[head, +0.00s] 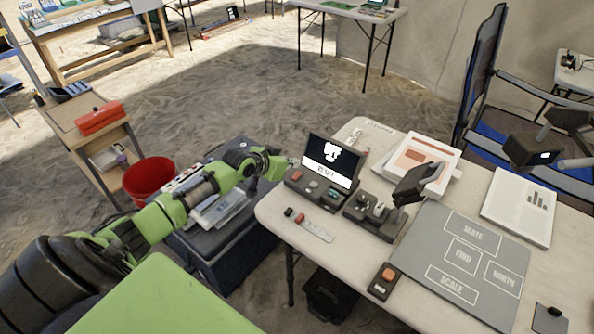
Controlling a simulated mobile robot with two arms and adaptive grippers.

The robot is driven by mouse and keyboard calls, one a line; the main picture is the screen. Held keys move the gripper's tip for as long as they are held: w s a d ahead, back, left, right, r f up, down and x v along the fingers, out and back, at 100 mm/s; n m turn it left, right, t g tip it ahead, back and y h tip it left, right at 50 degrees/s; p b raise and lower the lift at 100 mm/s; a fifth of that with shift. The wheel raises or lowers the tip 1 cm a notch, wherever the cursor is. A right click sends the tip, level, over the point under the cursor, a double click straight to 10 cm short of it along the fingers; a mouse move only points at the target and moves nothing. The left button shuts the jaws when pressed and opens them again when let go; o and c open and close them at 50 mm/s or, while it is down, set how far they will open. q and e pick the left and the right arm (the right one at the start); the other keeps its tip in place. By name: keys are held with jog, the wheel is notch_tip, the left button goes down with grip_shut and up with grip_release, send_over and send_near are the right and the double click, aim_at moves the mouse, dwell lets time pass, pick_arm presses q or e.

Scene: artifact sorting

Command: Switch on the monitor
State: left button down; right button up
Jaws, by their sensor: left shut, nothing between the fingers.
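The monitor (332,160) is a small dark screen on the left part of the white table. Its screen is lit, with a white shape and a white band with dark text that is too small to read surely. Below it is a dark base (316,191) with a red button (297,175) at its left end. My left gripper (286,164) is shut and empty, with its tip close to the left side of the monitor, just above the red button. I cannot tell whether it touches.
On the white table (349,249) are a second dark device (374,217) with a tilted panel, a grey labelled mat (418,240), papers (519,207) and a box with an orange button (382,283). A red bucket (148,178) stands behind my left arm.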

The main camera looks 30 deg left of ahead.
aim_at(297, 177)
pick_arm(q)
jog(key=f, duration=0.1)
jog(key=w+f, duration=0.2)
jog(key=f, duration=0.1)
jog(key=shift+d+f, duration=0.1)
jog(key=shift+w+f, duration=0.1)
jog(key=shift+f, duration=0.35)
jog(key=shift+w+g, duration=0.2)
jog(key=shift+g, duration=0.1)
jog(key=shift+f, duration=0.3)
jog(key=shift+s, duration=0.15)
